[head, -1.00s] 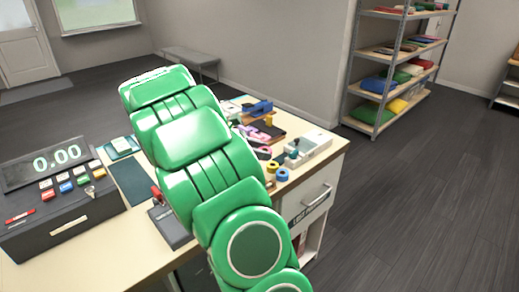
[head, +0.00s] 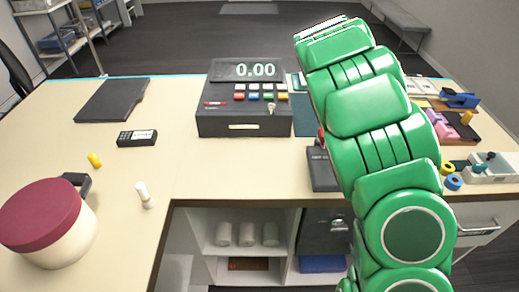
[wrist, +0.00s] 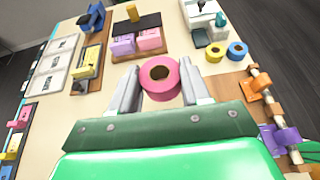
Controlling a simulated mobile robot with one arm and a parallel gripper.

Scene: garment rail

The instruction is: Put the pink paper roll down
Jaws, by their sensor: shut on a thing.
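The pink paper roll (wrist: 161,92) is in the wrist view, with its round end and brown core facing the camera. My gripper (wrist: 160,80) is shut on it, one grey finger at each side. The roll is over the cream counter (wrist: 85,125); I cannot tell whether it touches the top. In the head view my green arm reaches over the right part of the counter (head: 230,165) and hides the gripper and the roll.
A cash register (head: 245,120) stands mid-counter. Yellow (wrist: 237,50) and blue (wrist: 215,52) rolls lie just right of the pink one. Pink and lilac blocks (wrist: 123,45) sit beyond it.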

